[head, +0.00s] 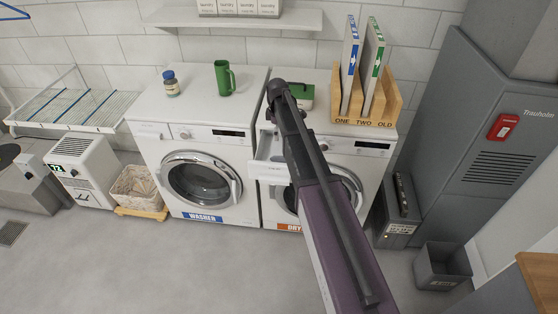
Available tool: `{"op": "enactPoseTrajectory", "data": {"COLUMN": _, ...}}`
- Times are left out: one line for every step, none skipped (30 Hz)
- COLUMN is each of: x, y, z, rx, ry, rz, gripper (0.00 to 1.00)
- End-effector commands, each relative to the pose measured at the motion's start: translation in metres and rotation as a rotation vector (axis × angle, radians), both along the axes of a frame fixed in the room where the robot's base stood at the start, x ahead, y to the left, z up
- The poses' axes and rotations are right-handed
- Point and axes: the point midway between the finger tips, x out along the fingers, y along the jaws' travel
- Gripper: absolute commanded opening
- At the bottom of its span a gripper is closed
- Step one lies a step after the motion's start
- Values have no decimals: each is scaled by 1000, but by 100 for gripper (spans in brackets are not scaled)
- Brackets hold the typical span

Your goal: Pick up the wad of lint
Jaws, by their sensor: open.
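I cannot make out a wad of lint in the head view. The white dryer (350,146) stands right of the washer, with its small front drawer (268,171) pulled out at the upper left. My arm crosses in front of the dryer and hides part of its top, front and door. My gripper (270,113) is at the far end of the arm, by the dryer's top front left corner, above the drawer. It is small, dark and mostly hidden by my wrist. It is open, and I see nothing held in it.
A green box (302,94) and a wooden rack (388,108) with binders stand on the dryer. A green mug (224,79) and a jar (171,84) stand on the washer (201,125). A grey bin (441,266) is at right. Floor at left front is clear.

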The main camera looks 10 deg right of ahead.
Motion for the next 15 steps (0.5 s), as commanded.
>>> {"op": "enactPoseTrajectory", "data": {"x": 0, "y": 0, "z": -2, "rx": 0, "ry": 0, "rz": 0, "gripper": 100}}
{"op": "enactPoseTrajectory", "data": {"x": 0, "y": 0, "z": -3, "rx": 0, "ry": 0, "rz": 0, "gripper": 100}}
{"op": "enactPoseTrajectory", "data": {"x": 0, "y": 0, "z": -5, "rx": 0, "ry": 0, "rz": 0, "gripper": 100}}
{"op": "enactPoseTrajectory", "data": {"x": 0, "y": 0, "z": -6, "rx": 0, "ry": 0, "rz": 0, "gripper": 100}}
{"op": "enactPoseTrajectory", "data": {"x": 0, "y": 0, "z": -8, "rx": 0, "ry": 0, "rz": 0, "gripper": 100}}
{"op": "enactPoseTrajectory", "data": {"x": 0, "y": 0, "z": -11, "rx": 0, "ry": 0, "rz": 0, "gripper": 100}}
{"op": "enactPoseTrajectory", "data": {"x": 0, "y": 0, "z": -13, "rx": 0, "ry": 0, "rz": 0, "gripper": 100}}
{"op": "enactPoseTrajectory", "data": {"x": 0, "y": 0, "z": -15, "rx": 0, "ry": 0, "rz": 0, "gripper": 100}}
{"op": "enactPoseTrajectory", "data": {"x": 0, "y": 0, "z": -18, "rx": 0, "ry": 0, "rz": 0, "gripper": 100}}
{"op": "enactPoseTrajectory", "data": {"x": 0, "y": 0, "z": -20, "rx": 0, "ry": 0, "rz": 0, "gripper": 100}}
{"op": "enactPoseTrajectory", "data": {"x": 0, "y": 0, "z": -23, "rx": 0, "ry": 0, "rz": 0, "gripper": 100}}
{"op": "enactPoseTrajectory", "data": {"x": 0, "y": 1, "z": -26, "rx": 0, "ry": 0, "rz": 0, "gripper": 100}}
{"op": "enactPoseTrajectory", "data": {"x": 0, "y": 1, "z": -28, "rx": 0, "ry": 0, "rz": 0, "gripper": 100}}
{"op": "enactPoseTrajectory", "data": {"x": 0, "y": 1, "z": -30, "rx": 0, "ry": 0, "rz": 0, "gripper": 100}}
{"op": "enactPoseTrajectory", "data": {"x": 0, "y": 1, "z": -33, "rx": 0, "ry": 0, "rz": 0, "gripper": 100}}
